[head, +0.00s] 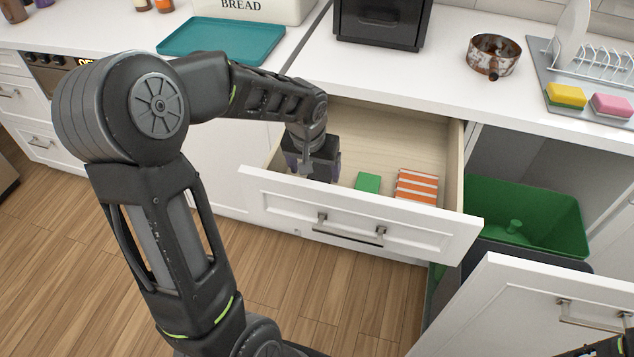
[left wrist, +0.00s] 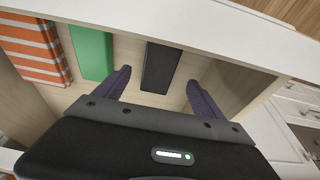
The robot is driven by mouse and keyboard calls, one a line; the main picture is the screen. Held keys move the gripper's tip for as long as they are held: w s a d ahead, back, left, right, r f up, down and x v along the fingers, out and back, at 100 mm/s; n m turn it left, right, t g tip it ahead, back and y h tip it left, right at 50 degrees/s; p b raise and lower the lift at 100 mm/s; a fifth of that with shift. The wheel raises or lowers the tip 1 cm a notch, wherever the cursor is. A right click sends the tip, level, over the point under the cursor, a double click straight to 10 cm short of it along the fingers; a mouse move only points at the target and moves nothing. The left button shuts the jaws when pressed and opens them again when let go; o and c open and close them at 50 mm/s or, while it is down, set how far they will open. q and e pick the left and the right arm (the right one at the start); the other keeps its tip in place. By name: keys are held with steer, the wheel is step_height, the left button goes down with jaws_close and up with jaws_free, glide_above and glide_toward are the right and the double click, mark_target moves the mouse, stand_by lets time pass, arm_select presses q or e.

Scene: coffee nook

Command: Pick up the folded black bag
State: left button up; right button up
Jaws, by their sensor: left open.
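The folded black bag (left wrist: 161,66) lies flat in the open drawer (head: 360,225), and shows in the left wrist view as a dark rectangle. In the head view it is hidden behind my left gripper (head: 313,172). My left gripper reaches down into the left part of the drawer. In the left wrist view its two purple fingers (left wrist: 159,80) are spread, one on each side of the bag, with gaps between them and it. It holds nothing. My right gripper does not show clearly in either view.
A green folded item (head: 367,183) and an orange-striped cloth (head: 416,186) lie right of the bag in the drawer. The drawer's front and side walls stand close around the gripper. A green bin (head: 525,215) sits in the open cabinet to the right.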

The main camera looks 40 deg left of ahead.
mark_target(317, 180)
arm_select(q)
steer(key=x, duration=0.4)
steer(key=shift+w+f, duration=0.1)
steer(key=shift+f, duration=0.3)
steer(key=shift+c, duration=0.3)
steer(key=c, duration=1.4)
